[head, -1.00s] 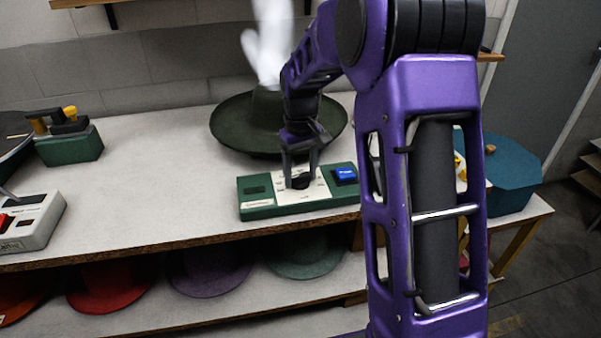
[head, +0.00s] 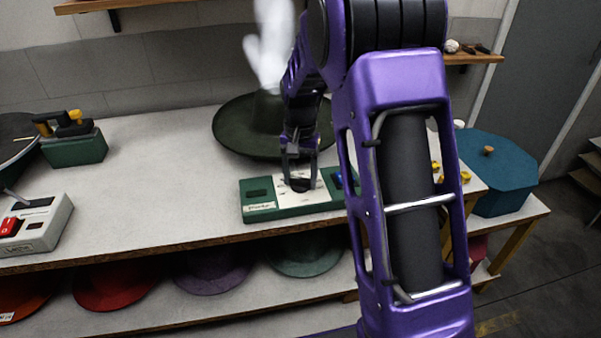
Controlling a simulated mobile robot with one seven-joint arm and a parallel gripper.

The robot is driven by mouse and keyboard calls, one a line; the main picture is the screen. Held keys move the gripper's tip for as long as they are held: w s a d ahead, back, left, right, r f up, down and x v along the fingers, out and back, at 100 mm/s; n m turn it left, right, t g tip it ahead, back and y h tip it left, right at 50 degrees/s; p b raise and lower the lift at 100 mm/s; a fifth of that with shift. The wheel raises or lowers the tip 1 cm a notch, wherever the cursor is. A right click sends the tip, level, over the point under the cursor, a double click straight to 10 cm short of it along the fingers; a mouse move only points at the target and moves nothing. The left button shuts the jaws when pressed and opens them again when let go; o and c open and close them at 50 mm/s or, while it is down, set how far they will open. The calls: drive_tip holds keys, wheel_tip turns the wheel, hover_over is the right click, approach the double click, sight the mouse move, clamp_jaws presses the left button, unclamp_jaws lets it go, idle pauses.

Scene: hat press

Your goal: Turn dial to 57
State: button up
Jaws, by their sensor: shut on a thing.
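The green control box (head: 262,207) lies on the worktop near its front edge, with a pale panel in its middle. A dark round dial (head: 299,184) sits on that panel. My gripper (head: 299,178) points down over the panel, shut on the dial. The dial's markings and number are too small to read. A blue button (head: 338,181) at the right of the box is mostly hidden behind my arm.
A dark green hat (head: 235,125) stands just behind the box, with steam above it. A grey box with a red switch (head: 35,226) and a green block (head: 75,148) are at left. The worktop (head: 160,180) between is clear. A teal octagonal box (head: 495,175) stands at right.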

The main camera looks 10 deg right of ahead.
sight(299, 179)
drive_tip(key=m+p, duration=0.2)
drive_tip(key=m, duration=0.3)
drive_tip(key=shift+w+r+m, duration=0.1)
drive_tip(key=shift+r+m, duration=0.05)
drive_tip(key=shift+m, duration=0.15)
drive_tip(key=shift+m+p, duration=1.05)
drive_tip(key=shift+m, duration=1.05)
drive_tip(key=o, duration=1.4)
drive_tip(key=shift+a, duration=0.1)
drive_tip(key=shift+c, duration=0.2)
wheel_tip(299, 179, up, 17)
drive_tip(key=p, duration=0.1)
drive_tip(key=shift+r, duration=0.2)
